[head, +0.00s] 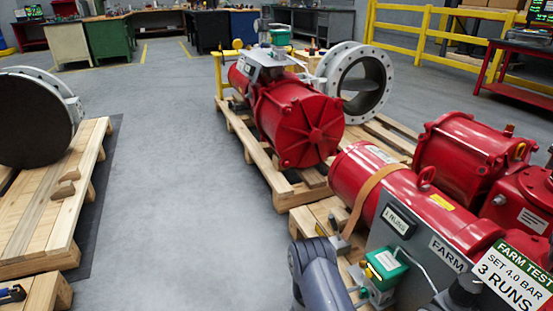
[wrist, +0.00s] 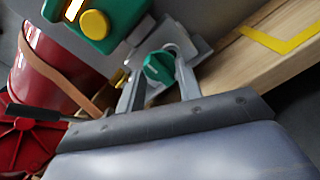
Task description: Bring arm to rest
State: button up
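In the wrist view, my gripper (wrist: 161,72) has its two grey fingers apart, with a small green knob (wrist: 158,67) between or just beyond their tips. I cannot tell whether the fingers touch the knob. A green box with a yellow button (wrist: 95,24) sits just above and left of the fingers. In the head view, my blue-grey arm (head: 322,276) reaches in at the bottom, beside the green box (head: 386,264) on the near red actuator (head: 400,200). My fingers cannot be made out there.
A sign (head: 513,275) reading "FARM TEST SET 4.0 BAR 3 RUNS" stands at the lower right. Another red actuator (head: 300,125) lies on a pallet behind. A pallet (head: 50,215) with a large disc valve stands left. The grey floor (head: 190,220) between is clear.

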jog(key=m, duration=0.6)
dwell(0.4)
